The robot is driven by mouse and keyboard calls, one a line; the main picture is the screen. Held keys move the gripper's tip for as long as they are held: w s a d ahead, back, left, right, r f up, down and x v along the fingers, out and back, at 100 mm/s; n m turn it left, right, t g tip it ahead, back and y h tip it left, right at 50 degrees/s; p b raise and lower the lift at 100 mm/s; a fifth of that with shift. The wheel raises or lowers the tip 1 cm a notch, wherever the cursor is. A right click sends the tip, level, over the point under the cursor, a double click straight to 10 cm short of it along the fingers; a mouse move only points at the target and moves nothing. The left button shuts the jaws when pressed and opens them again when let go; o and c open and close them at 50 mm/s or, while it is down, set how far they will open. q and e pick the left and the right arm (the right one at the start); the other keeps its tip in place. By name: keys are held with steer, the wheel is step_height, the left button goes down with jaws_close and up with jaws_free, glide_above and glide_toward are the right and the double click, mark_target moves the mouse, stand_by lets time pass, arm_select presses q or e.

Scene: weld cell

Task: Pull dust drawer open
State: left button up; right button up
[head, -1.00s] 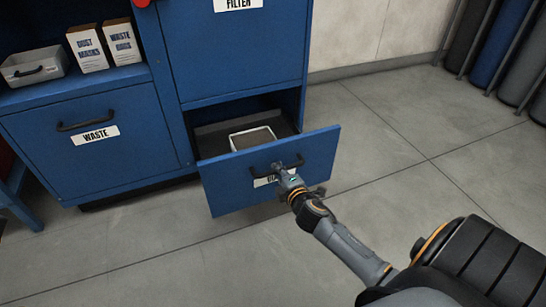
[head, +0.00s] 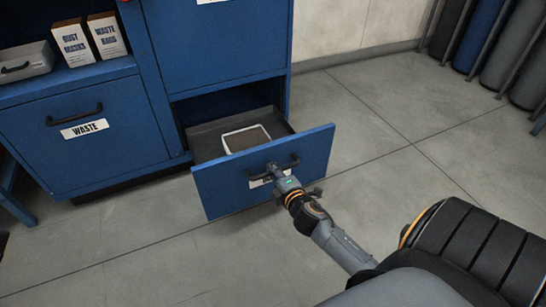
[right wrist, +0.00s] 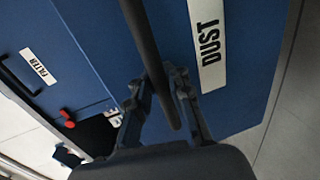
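The blue dust drawer (head: 224,188) is pulled well out of the cabinet in the head view, low on the right side. A white-rimmed tray (head: 247,138) lies inside it. My right gripper (head: 276,174) is at the drawer's dark bar handle, coming from the front right. In the right wrist view the handle (right wrist: 148,50) runs between the two fingers (right wrist: 162,105), beside the DUST label (right wrist: 208,42). The fingers look closed around the bar; the gripper hides part of the label in the head view. My left gripper is in neither view.
The closed WASTE drawer (head: 78,155) is to the left, below a shelf with two cartons (head: 88,42) and a grey bin (head: 24,60). Cylinders (head: 500,55) stand at the back right. The floor (head: 400,160) before the drawer is clear.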

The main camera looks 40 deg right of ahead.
steer(key=shift+o, duration=1.3)
steer(key=shift+s, duration=0.1)
steer(key=v, duration=1.2)
